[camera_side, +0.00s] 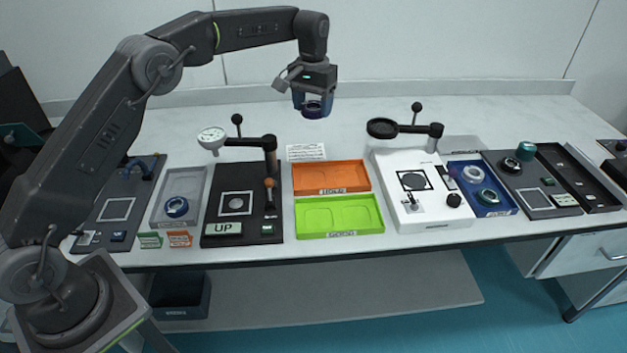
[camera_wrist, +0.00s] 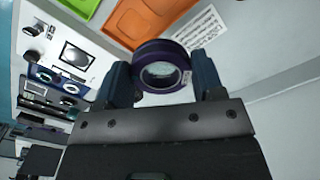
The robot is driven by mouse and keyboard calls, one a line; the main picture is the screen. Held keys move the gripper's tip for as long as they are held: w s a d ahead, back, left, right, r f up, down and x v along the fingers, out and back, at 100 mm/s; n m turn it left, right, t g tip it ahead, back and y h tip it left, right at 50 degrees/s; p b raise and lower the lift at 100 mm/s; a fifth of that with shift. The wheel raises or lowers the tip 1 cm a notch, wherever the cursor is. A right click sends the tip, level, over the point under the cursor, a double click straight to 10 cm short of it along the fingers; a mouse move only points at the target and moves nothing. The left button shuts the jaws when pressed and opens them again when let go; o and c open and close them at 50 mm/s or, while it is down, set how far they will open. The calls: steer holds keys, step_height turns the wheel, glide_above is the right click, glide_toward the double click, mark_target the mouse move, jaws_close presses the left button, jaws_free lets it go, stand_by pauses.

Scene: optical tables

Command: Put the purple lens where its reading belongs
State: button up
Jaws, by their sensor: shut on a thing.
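The purple lens (camera_wrist: 162,66) is a ring with clear glass, held between the two fingers of my gripper (camera_wrist: 163,83) in the wrist view. In the side view my gripper (camera_side: 313,102) is high above the back of the table, and the lens (camera_side: 313,110) hangs under it, clear of everything. An orange tray (camera_side: 332,165) labelled HOLD and a green tray (camera_side: 340,233) with a label lie below and in front of it. A black station (camera_side: 213,241) left of the trays shows a sign (camera_side: 223,228) reading UP. A printed white card (camera_side: 307,152) lies behind the orange tray.
A white station (camera_side: 385,180) with a black ring on an arm stands right of the trays. A blue tray (camera_side: 452,166) holds lenses. A grey tray (camera_side: 196,179) at left holds a blue ring (camera_side: 177,207). Small green and orange cards (camera_side: 179,239) lie at the front edge.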

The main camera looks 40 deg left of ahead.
mark_target(313, 181)
step_height(313, 181, down, 20)
steer(key=shift+f, duration=0.25)
stand_by(0.3)
steer(key=shift+f, duration=0.1)
steer(key=o, duration=0.7)
steer(key=shift+o, duration=0.2)
step_height(313, 181, up, 12)
